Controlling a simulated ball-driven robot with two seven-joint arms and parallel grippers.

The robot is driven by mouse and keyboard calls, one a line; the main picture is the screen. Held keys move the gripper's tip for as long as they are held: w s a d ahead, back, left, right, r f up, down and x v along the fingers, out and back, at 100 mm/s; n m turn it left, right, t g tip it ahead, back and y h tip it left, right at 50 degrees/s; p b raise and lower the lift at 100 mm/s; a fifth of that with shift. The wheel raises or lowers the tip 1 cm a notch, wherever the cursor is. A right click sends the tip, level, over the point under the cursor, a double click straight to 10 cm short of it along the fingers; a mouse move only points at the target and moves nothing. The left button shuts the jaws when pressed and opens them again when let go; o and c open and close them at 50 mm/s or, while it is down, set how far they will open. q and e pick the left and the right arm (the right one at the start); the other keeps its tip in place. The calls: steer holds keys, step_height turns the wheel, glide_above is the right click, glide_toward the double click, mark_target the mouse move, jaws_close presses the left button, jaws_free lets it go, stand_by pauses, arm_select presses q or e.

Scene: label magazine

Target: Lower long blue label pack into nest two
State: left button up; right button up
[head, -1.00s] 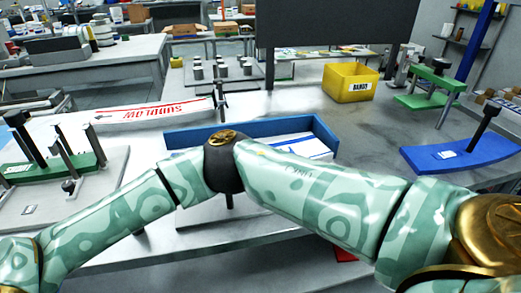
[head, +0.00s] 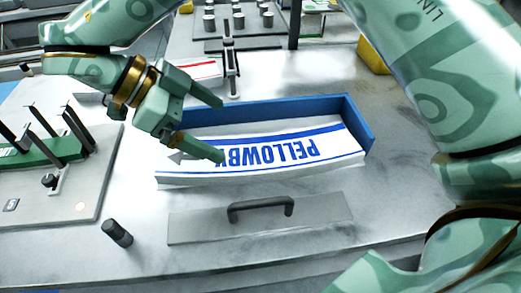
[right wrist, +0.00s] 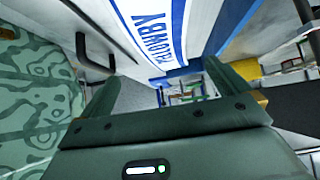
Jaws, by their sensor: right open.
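The long blue label pack (head: 270,152) is white with blue stripes and the blue word PELLOWBY. It lies in a blue open-fronted tray (head: 352,120), its slightly curved front side at the tray's open side. In the right wrist view, the pack (right wrist: 150,30) shows beyond and between the spread fingers (right wrist: 168,90). I cannot identify nest two.
A grey plate with a dark handle (head: 260,207) lies in front of the tray. A short dark post (head: 117,232) stands left of it. A green fixture with dark posts (head: 45,150) is at left. A red-lettered white pack (head: 195,72) and a clamp post (head: 231,68) are behind the tray.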

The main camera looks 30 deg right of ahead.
mark_target(258, 152)
steer(key=b+x, duration=0.1)
steer(key=x, duration=0.5)
steer(key=shift+w+f, duration=0.1)
steer(key=shift+f, duration=0.05)
steer(key=b+x, duration=0.2)
steer(key=x, duration=0.1)
steer(key=b+x, duration=0.1)
steer(key=shift+w+f, duration=0.15)
steer(key=shift+f, duration=0.4)
steer(key=shift+d+f, duration=0.2)
steer(key=shift+d, duration=0.05)
steer(key=shift+s+r, duration=0.1)
steer(key=shift+s, duration=0.15)
steer(key=c, duration=1)
arm_select(q)
steer(key=shift+g, duration=0.3)
steer(key=f, duration=0.1)
steer(key=s+f, duration=0.1)
steer(key=f, duration=0.2)
steer(key=shift+s+a, duration=0.1)
steer(key=shift+s, duration=0.2)
arm_select(e)
steer(key=shift+r, duration=0.1)
steer(key=shift+c, duration=1)
